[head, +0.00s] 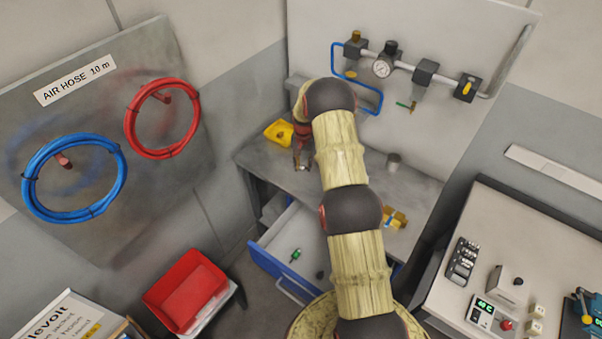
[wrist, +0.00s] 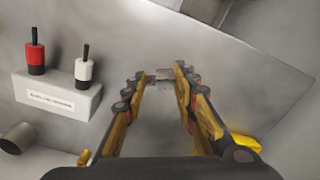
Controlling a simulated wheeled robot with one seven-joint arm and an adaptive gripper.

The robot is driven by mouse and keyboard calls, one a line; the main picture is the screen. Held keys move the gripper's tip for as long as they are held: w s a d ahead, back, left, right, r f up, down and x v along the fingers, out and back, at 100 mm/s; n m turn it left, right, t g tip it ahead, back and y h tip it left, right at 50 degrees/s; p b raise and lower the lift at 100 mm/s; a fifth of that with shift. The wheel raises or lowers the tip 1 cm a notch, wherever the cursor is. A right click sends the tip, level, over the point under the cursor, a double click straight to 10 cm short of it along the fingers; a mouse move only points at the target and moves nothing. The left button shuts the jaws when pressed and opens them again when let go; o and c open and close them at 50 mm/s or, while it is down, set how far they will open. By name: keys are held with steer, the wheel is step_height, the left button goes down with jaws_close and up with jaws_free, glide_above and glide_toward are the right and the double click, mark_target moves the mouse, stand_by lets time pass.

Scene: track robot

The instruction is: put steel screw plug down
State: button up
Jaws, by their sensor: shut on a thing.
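My gripper (head: 302,162) is at the left part of the grey workbench (head: 262,157), close to a yellow bin (head: 279,133). In the wrist view, the two fingers reach forward and their tips are shut on a small grey metal piece, the steel screw plug (wrist: 164,74). Only a little of the plug shows between the fingertips. I cannot tell whether it touches the bench surface. In the head view the plug is too small to make out.
A metal cup (head: 393,160) and a brass fitting (head: 396,217) are on the bench. A blue-fronted drawer (head: 283,272) stands open. Bare bench surrounds the gripper's tips.

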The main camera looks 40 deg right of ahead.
steer(key=b, duration=0.2)
glide_above(301, 176)
step_height(301, 176, down, 4)
steer(key=shift+f, duration=0.15)
steer(key=shift+w+f, duration=0.15)
steer(key=shift+f, duration=1.4)
steer(key=shift+f, duration=0.15)
steer(key=o, duration=1.1)
steer(key=shift+c, duration=0.2)
steer(key=shift+o, duration=0.4)
